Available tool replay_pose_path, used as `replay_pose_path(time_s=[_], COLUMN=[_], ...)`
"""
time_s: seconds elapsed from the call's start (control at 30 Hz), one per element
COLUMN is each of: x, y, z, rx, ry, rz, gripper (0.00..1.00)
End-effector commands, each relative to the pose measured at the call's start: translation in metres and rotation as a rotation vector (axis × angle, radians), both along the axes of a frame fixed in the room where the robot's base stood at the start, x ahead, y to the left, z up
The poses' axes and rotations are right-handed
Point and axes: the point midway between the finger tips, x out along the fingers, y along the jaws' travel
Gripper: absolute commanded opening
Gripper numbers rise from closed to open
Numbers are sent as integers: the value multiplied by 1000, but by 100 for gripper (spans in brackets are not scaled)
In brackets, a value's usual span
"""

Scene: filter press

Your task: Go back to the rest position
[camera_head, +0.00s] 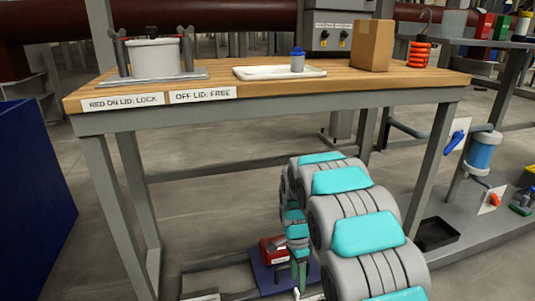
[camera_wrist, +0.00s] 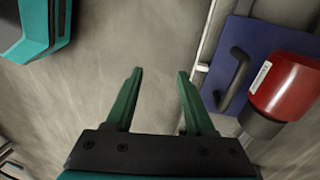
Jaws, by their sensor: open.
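My gripper (camera_wrist: 160,73) is open, with its two green fingers apart and nothing between them in the wrist view. Bare floor shows between and beyond the fingers. In the head view my gripper (camera_head: 299,276) hangs low below the workbench, partly hidden by my arm. It is close to a blue plate (camera_head: 264,279) with a red part (camera_head: 270,250) on it. In the wrist view the blue plate (camera_wrist: 225,50), its black handle (camera_wrist: 234,80) and the red cylinder (camera_wrist: 286,86) are to the right of the fingers, apart from them.
A wooden workbench (camera_head: 270,86) stands above my gripper. On it are a lidded white pot (camera_head: 155,58), a white tray (camera_head: 262,72), a blue-capped bottle (camera_head: 297,60), a cardboard box (camera_head: 372,45) and an orange coil (camera_head: 419,53). A black tray (camera_head: 436,234) lies at right.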

Motion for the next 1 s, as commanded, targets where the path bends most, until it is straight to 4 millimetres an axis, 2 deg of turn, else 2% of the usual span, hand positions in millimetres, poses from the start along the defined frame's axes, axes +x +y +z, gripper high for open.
replay_pose_path(time_s=[0.27,0.47,0.7,1.0], x=[-20,-45,-102,-183], y=[-10,-19,-36,-50], z=[39,81,150,219], rx=[16,36,79,137], ry=[2,2,7,8], rz=[81,180,371,632], gripper=[55,55,55,55])
